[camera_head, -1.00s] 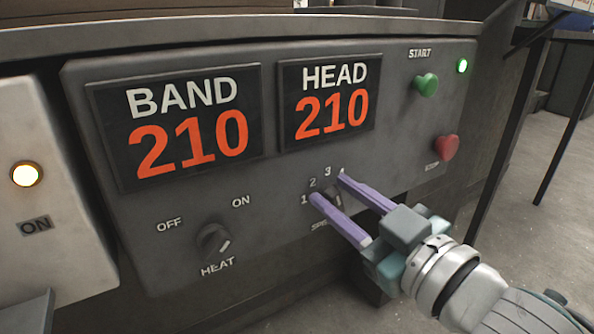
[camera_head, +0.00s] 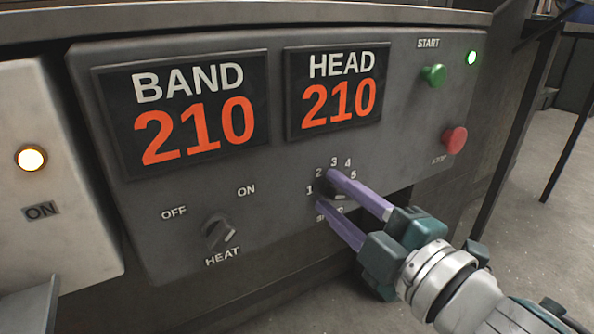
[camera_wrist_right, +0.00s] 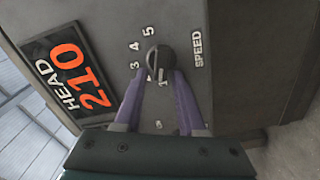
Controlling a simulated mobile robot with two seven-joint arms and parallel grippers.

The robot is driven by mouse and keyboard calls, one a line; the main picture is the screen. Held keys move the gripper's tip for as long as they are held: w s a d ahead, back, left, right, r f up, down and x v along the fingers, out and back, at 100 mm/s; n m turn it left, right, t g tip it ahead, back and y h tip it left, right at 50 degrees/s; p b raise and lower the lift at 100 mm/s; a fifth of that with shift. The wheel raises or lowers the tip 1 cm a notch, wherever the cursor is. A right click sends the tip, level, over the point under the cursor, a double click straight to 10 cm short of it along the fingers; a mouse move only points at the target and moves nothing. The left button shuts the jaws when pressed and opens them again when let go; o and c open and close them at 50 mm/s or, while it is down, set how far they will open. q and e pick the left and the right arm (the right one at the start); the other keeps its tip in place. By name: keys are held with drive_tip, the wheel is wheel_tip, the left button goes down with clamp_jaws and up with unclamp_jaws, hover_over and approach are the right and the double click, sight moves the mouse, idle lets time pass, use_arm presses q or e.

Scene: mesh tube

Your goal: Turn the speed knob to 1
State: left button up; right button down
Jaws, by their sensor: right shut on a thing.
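The speed knob (camera_head: 338,189) is a small dark knob low on the grey control panel, under an arc of numbers from 1 to 5. It shows as a dark round knob in the right wrist view (camera_wrist_right: 160,59), beside the word SPEED. My right gripper (camera_head: 325,188) has its two purple fingers at the knob, one on its upper side and one on its lower left. It is shut on the knob. My left gripper is not in view.
The heat knob (camera_head: 217,232) is to the left, between OFF and ON. The BAND display (camera_head: 190,110) and HEAD display (camera_head: 337,90) both read 210. A green start button (camera_head: 434,75) and a red stop button (camera_head: 454,140) are at the right.

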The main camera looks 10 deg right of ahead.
drive_tip(key=shift+f+n, duration=0.15)
drive_tip(key=shift+n, duration=0.65)
drive_tip(key=c, duration=0.8)
unclamp_jaws()
drive_tip(key=shift+s, duration=0.25)
drive_tip(key=p+v, duration=0.2)
drive_tip(key=v, duration=0.7)
drive_tip(key=shift+s+d, duration=0.15)
drive_tip(key=shift+s, duration=0.05)
